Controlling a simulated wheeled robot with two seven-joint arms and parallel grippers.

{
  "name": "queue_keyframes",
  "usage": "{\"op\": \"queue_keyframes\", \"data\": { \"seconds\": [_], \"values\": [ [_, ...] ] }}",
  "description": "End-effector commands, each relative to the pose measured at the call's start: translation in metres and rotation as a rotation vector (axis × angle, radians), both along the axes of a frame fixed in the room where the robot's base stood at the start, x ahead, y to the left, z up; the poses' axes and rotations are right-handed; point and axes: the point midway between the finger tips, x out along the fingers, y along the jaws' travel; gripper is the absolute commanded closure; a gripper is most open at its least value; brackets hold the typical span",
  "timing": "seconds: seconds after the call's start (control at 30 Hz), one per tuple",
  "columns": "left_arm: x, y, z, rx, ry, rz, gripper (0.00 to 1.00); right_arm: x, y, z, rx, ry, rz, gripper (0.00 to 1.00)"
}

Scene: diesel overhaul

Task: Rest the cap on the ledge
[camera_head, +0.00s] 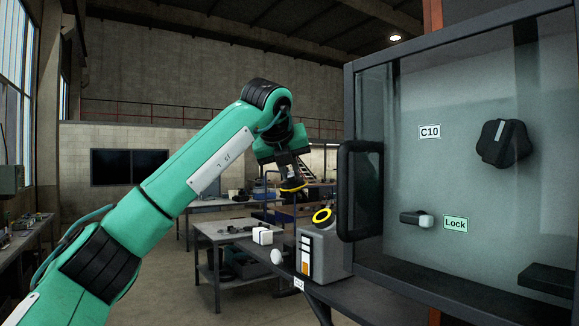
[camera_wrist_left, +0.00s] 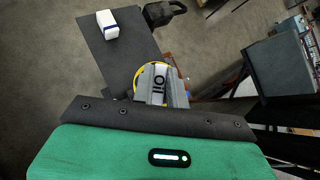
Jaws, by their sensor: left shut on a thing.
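My left gripper (camera_head: 291,176) is shut on the cap (camera_head: 293,187), a dark round piece with a yellow rim, and holds it in the air above the ledge area. The left wrist view shows the cap (camera_wrist_left: 141,77) at the fingers, marked "OIL", partly hidden by them. The dark ledge (camera_head: 352,291) runs below the cabinet's left side; in the left wrist view a dark flat surface (camera_wrist_left: 110,55) lies below and beyond the cap. My right gripper is not in view.
A grey unit with a yellow-ringed round top (camera_head: 323,215) and a white box (camera_head: 262,236) stand near the ledge. The cabinet (camera_head: 440,180) with its black handle (camera_head: 346,190) fills the right. A workbench (camera_head: 213,232) stands behind.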

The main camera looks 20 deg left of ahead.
Motion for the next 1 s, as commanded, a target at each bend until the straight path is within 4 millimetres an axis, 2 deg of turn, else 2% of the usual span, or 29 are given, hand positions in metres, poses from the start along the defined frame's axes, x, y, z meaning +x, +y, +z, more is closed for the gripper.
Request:
{"op": "queue_keyframes", "data": {
  "seconds": [0.27, 0.8, 1.0],
  "values": [
    [0.007, 0.003, -0.007, 0.013, 0.019, 0.001, 1.00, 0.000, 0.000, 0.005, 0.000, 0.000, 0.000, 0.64],
    [0.038, 0.019, -0.047, 0.081, 0.109, 0.001, 1.00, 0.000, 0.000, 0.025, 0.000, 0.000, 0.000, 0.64],
    [0.043, 0.022, -0.056, 0.094, 0.124, 0.000, 1.00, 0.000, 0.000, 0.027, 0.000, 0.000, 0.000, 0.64]
  ]
}}
